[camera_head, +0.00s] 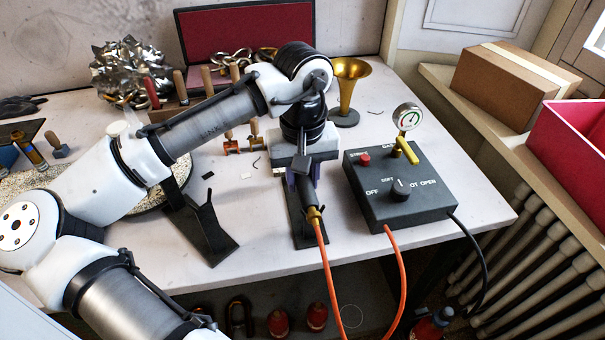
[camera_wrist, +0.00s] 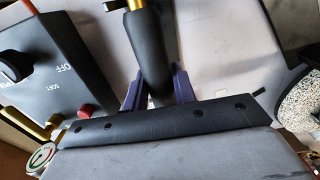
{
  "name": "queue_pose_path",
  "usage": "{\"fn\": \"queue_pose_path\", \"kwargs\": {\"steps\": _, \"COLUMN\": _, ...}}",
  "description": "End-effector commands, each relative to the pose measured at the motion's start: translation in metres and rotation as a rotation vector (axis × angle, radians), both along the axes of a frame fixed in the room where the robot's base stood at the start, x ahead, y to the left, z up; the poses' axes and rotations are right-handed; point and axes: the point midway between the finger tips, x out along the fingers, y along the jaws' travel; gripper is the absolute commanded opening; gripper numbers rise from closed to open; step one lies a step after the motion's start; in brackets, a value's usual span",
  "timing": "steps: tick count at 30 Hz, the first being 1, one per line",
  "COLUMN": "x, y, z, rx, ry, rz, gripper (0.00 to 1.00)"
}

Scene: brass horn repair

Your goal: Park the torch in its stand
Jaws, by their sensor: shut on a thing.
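The torch (camera_head: 311,200) has a dark handle with a brass fitting at its near end, where an orange hose joins. My gripper (camera_head: 301,180) is shut on the handle above the bench. In the wrist view the handle (camera_wrist: 152,55) lies between the two purple fingers of my gripper (camera_wrist: 157,93). A dark stand (camera_head: 212,240) with a forked upright is left of the torch, empty. A second dark base plate (camera_head: 317,236) lies below and behind the torch. I cannot tell whether the torch touches it. The torch's far end is hidden by my gripper.
A dark control box (camera_head: 402,185) with a knob, red button and gauge (camera_head: 407,117) stands close right of the torch. The orange hose (camera_head: 329,275) hangs over the bench's front edge. A brass bell (camera_head: 347,85) and a tool rack (camera_head: 185,110) are behind.

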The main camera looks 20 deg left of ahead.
Motion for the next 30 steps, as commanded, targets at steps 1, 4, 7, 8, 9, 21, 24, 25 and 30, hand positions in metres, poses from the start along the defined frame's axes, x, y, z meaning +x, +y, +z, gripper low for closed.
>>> {"fn": "queue_pose_path", "kwargs": {"steps": 1, "x": -0.0001, "y": -0.0003, "z": 0.0006, "rx": -0.001, "ry": -0.001, "rz": 0.0, "gripper": 0.04}}
{"fn": "queue_pose_path", "kwargs": {"steps": 4, "x": -0.0001, "y": -0.0001, "z": -0.0001, "rx": 0.001, "ry": -0.001, "rz": 0.0, "gripper": 0.04}}
{"fn": "queue_pose_path", "kwargs": {"steps": 7, "x": 0.0, "y": 0.0, "z": -0.0002, "rx": 0.001, "ry": -0.001, "rz": 0.0, "gripper": 0.04}}
{"fn": "queue_pose_path", "kwargs": {"steps": 8, "x": 0.0, "y": 0.0, "z": -0.0002, "rx": 0.001, "ry": -0.001, "rz": 0.0, "gripper": 0.04}}
{"fn": "queue_pose_path", "kwargs": {"steps": 9, "x": 0.0, "y": 0.0, "z": -0.0002, "rx": 0.001, "ry": -0.001, "rz": 0.0, "gripper": 0.31}}
{"fn": "queue_pose_path", "kwargs": {"steps": 21, "x": -0.0001, "y": 0.0001, "z": -0.0007, "rx": 0.001, "ry": 0.001, "rz": 0.0, "gripper": 0.57}}
{"fn": "queue_pose_path", "kwargs": {"steps": 24, "x": -0.0001, "y": 0.0001, "z": -0.0007, "rx": 0.0, "ry": 0.0, "rz": 0.0, "gripper": 0.7}}
{"fn": "queue_pose_path", "kwargs": {"steps": 25, "x": -0.0001, "y": 0.0001, "z": -0.0006, "rx": 0.0, "ry": 0.0, "rz": 0.0, "gripper": 0.74}}
{"fn": "queue_pose_path", "kwargs": {"steps": 30, "x": -0.0001, "y": 0.0001, "z": -0.0006, "rx": 0.0, "ry": 0.0, "rz": 0.0, "gripper": 0.74}}
